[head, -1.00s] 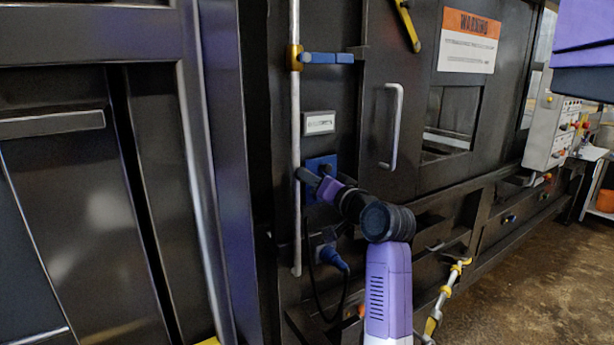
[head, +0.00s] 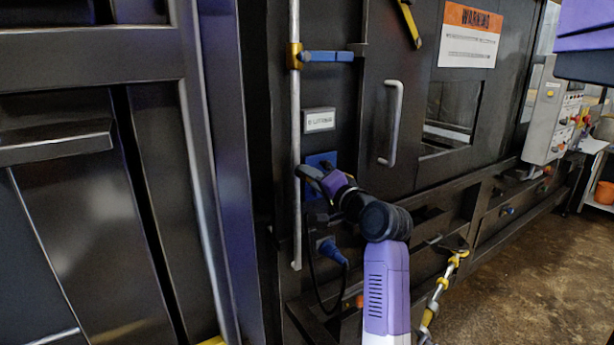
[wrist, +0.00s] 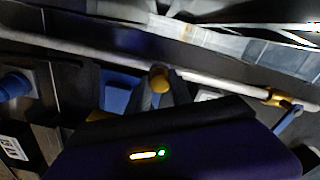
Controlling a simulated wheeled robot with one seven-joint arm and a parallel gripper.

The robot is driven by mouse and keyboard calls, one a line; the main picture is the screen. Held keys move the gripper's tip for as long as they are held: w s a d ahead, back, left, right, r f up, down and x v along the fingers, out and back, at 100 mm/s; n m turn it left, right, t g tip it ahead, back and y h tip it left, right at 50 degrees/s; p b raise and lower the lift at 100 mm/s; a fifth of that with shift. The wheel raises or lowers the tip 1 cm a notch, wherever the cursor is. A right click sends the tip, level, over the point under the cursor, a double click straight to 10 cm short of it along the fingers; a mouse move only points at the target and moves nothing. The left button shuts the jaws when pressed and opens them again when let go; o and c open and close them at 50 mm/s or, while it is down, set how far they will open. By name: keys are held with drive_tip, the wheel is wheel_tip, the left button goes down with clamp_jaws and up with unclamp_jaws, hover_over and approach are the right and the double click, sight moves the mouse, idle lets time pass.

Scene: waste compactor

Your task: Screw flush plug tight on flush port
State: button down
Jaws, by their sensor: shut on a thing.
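My gripper (head: 308,174) is at the blue plate (head: 321,159) on the dark machine wall, just right of the vertical pipe. In the wrist view, my gripper (wrist: 160,92) is shut on a small round brass-yellow piece, seemingly the flush plug (wrist: 160,78). Its end shows between the dark fingers. The blue plate (wrist: 118,94) lies behind the fingers there. The flush port is hidden, so I cannot tell how deep the plug sits or whether it is straight. In the head view my fingers hide the plug.
The grey pipe (head: 296,215) with a yellow clamp (head: 294,56) runs close beside my gripper. A blue cable connector (head: 331,250) sits below it and a white label (head: 320,120) above. A door handle (head: 391,123) stands out to the right. Open floor (head: 505,265) lies at the lower right.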

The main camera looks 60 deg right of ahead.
drive_tip(key=shift+m, duration=0.4)
drive_tip(key=c, duration=1.1)
unclamp_jaws()
drive_tip(key=shift+o, duration=0.2)
drive_tip(key=shift+c, duration=0.4)
drive_tip(key=v, duration=0.7)
